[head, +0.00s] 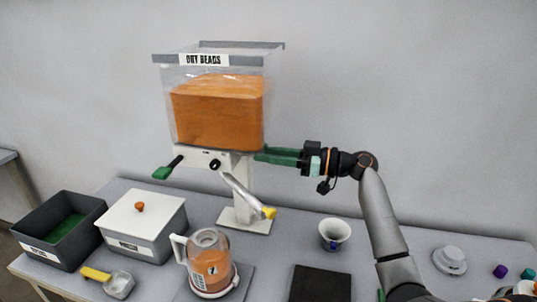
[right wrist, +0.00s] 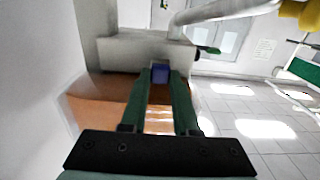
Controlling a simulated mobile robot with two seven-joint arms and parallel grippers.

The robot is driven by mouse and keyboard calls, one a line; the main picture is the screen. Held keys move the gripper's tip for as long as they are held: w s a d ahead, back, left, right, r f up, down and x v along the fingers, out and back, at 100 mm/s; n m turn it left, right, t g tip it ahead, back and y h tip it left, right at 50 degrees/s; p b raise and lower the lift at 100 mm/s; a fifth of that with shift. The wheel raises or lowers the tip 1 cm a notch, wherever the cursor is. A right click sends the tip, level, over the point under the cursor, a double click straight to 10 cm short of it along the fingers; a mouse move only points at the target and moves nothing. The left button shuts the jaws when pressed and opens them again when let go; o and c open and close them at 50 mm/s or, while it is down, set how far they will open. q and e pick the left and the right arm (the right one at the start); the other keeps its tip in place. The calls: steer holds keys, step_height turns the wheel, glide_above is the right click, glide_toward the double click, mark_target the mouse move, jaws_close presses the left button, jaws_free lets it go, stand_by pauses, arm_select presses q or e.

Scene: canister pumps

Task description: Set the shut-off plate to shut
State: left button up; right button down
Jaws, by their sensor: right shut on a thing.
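The dispenser (head: 218,110) holds orange beads in a clear hopper labelled "DRY BEADS", above a white housing (head: 205,159) on a stand. My right gripper (head: 262,154) reaches in from the right, its green fingers level at the housing's right side. In the right wrist view the fingers (right wrist: 160,82) are shut on a small blue-purple tab (right wrist: 160,70) at the pale housing (right wrist: 140,50). The tab looks like the shut-off plate's end; the plate itself is hidden. My left gripper is not in view.
A slanted spout (head: 245,193) with a yellow tip hangs over the table near a clear jug (head: 208,262). A green-ended handle (head: 167,169) sticks out left. A lidded box (head: 143,222), dark bin (head: 60,228), white cup (head: 334,233) and black pad (head: 320,284) stand around.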

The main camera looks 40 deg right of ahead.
stand_by(0.5)
steer(key=b+x, duration=0.2)
steer(key=shift+w+a+f, duration=0.1)
steer(key=shift+w+a, duration=0.15)
steer(key=shift+w, duration=0.05)
steer(key=shift+w+a, duration=0.15)
steer(key=shift+w, duration=0.05)
steer(key=c, duration=0.7)
jaws_free()
steer(key=shift+w+a, duration=0.1)
steer(key=shift+o, duration=0.3)
